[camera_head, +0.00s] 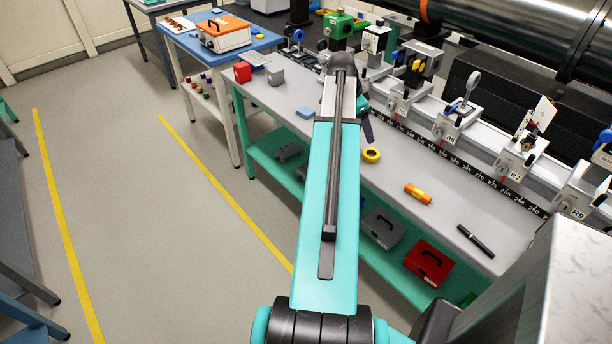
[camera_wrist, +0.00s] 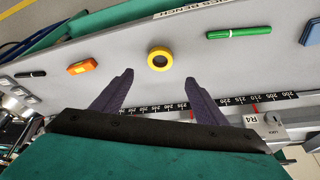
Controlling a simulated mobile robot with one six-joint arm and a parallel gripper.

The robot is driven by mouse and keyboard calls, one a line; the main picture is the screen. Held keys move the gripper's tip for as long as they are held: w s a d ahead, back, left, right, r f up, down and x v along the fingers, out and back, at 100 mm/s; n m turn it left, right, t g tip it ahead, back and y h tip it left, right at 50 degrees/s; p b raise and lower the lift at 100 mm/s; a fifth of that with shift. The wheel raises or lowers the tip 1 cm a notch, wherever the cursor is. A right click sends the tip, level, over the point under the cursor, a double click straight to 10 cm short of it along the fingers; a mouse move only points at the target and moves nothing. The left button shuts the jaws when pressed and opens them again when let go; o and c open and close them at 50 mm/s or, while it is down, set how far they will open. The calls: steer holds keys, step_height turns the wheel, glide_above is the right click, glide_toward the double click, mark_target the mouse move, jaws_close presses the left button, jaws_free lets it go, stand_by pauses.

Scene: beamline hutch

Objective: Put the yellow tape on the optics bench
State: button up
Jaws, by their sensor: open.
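The yellow tape (camera_head: 371,160) is a small ring lying flat on the grey top of the long bench (camera_head: 330,140), in front of the rail. The front edge of this bench carries a label ending in "BENCH" in the wrist view. The tape (camera_wrist: 150,59) also shows there, just beyond and between my two purple fingertips. My gripper (camera_wrist: 158,77) is open, with nothing between its fingers. In the head view my gripper (camera_head: 366,127) is partly hidden behind my arm, close to the tape on its far left side.
An orange item (camera_head: 418,194) and a black pen (camera_head: 475,241) lie right of the tape; a green marker (camera_wrist: 239,32) shows in the wrist view. The rail with several optic mounts (camera_head: 452,130) runs behind. A red box (camera_head: 428,262) sits on the lower shelf.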

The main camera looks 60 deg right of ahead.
steer(key=w+a+f+n+y, duration=0.1)
steer(key=w+a+f+n, duration=0.6)
steer(key=w+a+f, duration=0.75)
steer(key=w+a+f+n+y, duration=0.1)
steer(key=a+f+n, duration=0.2)
steer(key=a+f, duration=0.55)
steer(key=w+a+f+n+y, duration=0.1)
steer(key=w+a+f+n, duration=0.15)
steer(key=a+f, duration=0.65)
steer(key=s+a+f+n+g, duration=0.1)
steer(key=s+a+f+n, duration=0.25)
steer(key=a, duration=0.65)
steer(key=s+a+f+n, duration=0.3)
steer(key=a+f+n, duration=0.1)
steer(key=a, duration=0.7)
steer(key=s+a+f+n+g, duration=0.2)
steer(key=s+a+f+n, duration=0.3)
steer(key=s+a, duration=0.6)
steer(key=shift+s+a+f+n+y, duration=0.3)
steer(key=shift+s+a+f, duration=0.05)
steer(key=shift+f, duration=0.1)
steer(key=shift+f, duration=0.1)
steer(key=shift+f+b, duration=0.4)
steer(key=shift+b, duration=0.15)
